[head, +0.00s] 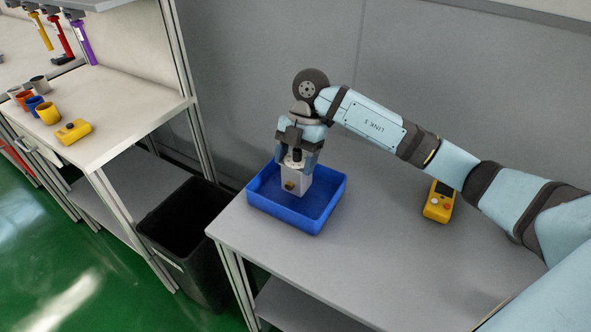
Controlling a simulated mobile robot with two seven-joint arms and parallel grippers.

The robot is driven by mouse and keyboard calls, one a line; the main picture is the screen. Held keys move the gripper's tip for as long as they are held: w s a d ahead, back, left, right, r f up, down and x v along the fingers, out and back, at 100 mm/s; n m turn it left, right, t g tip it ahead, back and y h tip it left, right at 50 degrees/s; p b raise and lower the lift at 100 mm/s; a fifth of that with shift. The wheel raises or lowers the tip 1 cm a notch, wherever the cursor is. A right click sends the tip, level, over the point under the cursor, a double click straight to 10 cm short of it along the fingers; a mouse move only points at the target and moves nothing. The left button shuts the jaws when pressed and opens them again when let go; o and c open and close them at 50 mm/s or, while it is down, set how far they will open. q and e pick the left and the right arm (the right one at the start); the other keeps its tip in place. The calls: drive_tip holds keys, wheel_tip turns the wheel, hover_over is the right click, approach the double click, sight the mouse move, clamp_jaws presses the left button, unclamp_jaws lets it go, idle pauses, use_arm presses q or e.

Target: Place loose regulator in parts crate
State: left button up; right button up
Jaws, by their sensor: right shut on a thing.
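The regulator (297,181) is a light grey block with a dark top part and a small brass fitting on its front. My right gripper (297,165) points down and is shut on the regulator's upper part. The parts crate (273,217) is a shallow blue open box on the grey table. The regulator is over or inside the crate; I cannot tell whether it touches the crate floor. The gripper hides part of the crate's back wall. My left gripper is not in view.
A yellow handheld device (438,203) lies on the grey table (390,255) to the right of the crate. A black bin (185,235) stands on the floor left of the table. Another bench (120,105) at left holds several coloured cups and a yellow box (73,132).

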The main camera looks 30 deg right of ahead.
wheel_tip(320, 180, down, 3)
drive_tip(key=shift+r, duration=0.1)
drive_tip(key=shift+f, duration=0.2)
drive_tip(key=o, duration=1.5)
drive_tip(key=shift+f, duration=0.1)
drive_tip(key=v, duration=1.2)
drive_tip(key=shift+p, duration=0.4)
drive_tip(key=shift+r, duration=0.2)
